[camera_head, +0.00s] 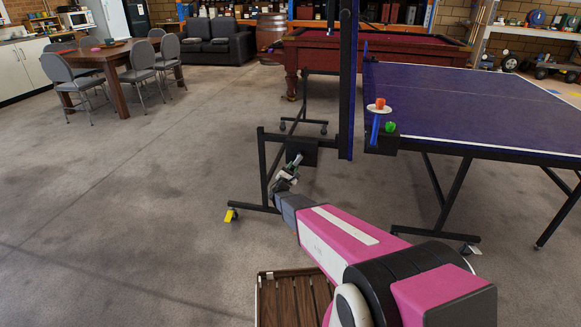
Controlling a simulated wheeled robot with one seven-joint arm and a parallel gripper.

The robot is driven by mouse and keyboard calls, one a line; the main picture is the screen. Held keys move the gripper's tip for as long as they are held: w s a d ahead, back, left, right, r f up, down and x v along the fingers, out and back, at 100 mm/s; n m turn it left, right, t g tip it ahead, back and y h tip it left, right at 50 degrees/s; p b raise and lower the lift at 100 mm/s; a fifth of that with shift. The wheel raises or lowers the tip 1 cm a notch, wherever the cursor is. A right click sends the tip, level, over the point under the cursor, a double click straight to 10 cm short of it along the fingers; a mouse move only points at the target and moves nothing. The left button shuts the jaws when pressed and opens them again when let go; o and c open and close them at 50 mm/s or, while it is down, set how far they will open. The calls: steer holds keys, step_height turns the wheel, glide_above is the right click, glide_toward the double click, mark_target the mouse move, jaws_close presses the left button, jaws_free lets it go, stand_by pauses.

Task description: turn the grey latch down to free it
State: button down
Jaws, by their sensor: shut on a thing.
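The grey latch (297,159) is a small light bar, tilted, in front of a dark box (310,147) on the black frame of the table tennis table. My gripper (291,167) is at the latch and shut on it. The fingers and my arm's end cover part of the latch, and it is small in this view, so its exact angle is hard to tell.
One table half stands folded upright (348,85); the other half (460,100) lies flat at right. A paddle with an orange ball (380,102) and a green ball (390,126) sit at its corner. A slatted wooden thing (292,300) is near the front.

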steer(key=shift+s+d+f+n+t+y, duration=0.15)
steer(key=shift+d+n+t+y, duration=0.15)
steer(key=shift+n, duration=0.45)
steer(key=shift+s+d+f+n+t+y, duration=0.1)
steer(key=shift+d+n+t+y, duration=0.15)
steer(key=shift+n, duration=0.5)
steer(key=c, duration=1)
jaws_free()
steer(key=shift+o, duration=0.2)
steer(key=v, duration=1)
steer(key=shift+s+f, duration=0.25)
steer(key=shift+s, duration=0.05)
steer(key=shift+a, duration=0.1)
